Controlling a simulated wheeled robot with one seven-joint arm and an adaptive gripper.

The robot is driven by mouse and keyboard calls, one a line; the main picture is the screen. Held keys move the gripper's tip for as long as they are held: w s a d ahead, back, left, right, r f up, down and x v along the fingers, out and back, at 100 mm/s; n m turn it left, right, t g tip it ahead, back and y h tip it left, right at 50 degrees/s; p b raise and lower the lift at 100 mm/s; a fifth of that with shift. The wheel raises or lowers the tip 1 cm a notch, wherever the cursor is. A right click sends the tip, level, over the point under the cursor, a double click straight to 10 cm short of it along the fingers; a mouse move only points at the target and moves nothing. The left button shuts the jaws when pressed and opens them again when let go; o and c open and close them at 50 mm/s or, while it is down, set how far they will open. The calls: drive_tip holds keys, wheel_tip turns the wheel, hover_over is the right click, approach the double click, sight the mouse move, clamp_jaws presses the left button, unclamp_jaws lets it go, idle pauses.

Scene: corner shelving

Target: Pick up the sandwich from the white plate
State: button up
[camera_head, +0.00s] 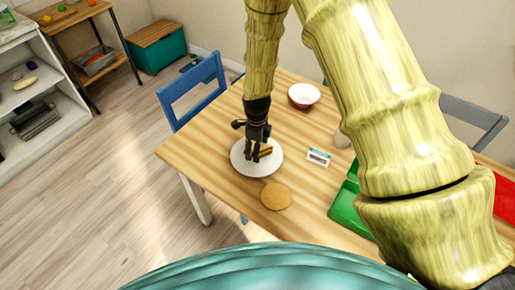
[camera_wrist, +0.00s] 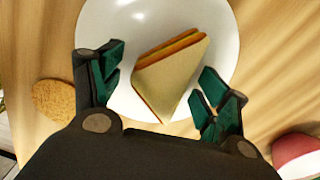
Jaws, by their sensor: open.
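The sandwich (camera_wrist: 172,72) is a triangular cut with a brown crust and an orange and green filling. It lies on the white plate (camera_head: 242,165) on the wooden table, and part of it shows beside my fingers in the head view (camera_head: 266,151). In the wrist view the plate (camera_wrist: 215,35) spreads under and around it. My gripper (camera_head: 255,157) is above the plate, pointing down. In the wrist view my gripper (camera_wrist: 160,92) is open, with one finger on each side of the sandwich and gaps visible between them and it.
A round tan disc (camera_head: 276,196) lies near the table's front edge. A red and white bowl (camera_head: 304,95), a small white-and-teal box (camera_head: 319,157) and a green tray (camera_head: 349,211) are to the right. A blue chair (camera_head: 196,88) stands at the table's left side.

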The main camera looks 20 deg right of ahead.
drive_tip(key=c, duration=0.7)
drive_tip(key=shift+r, duration=0.15)
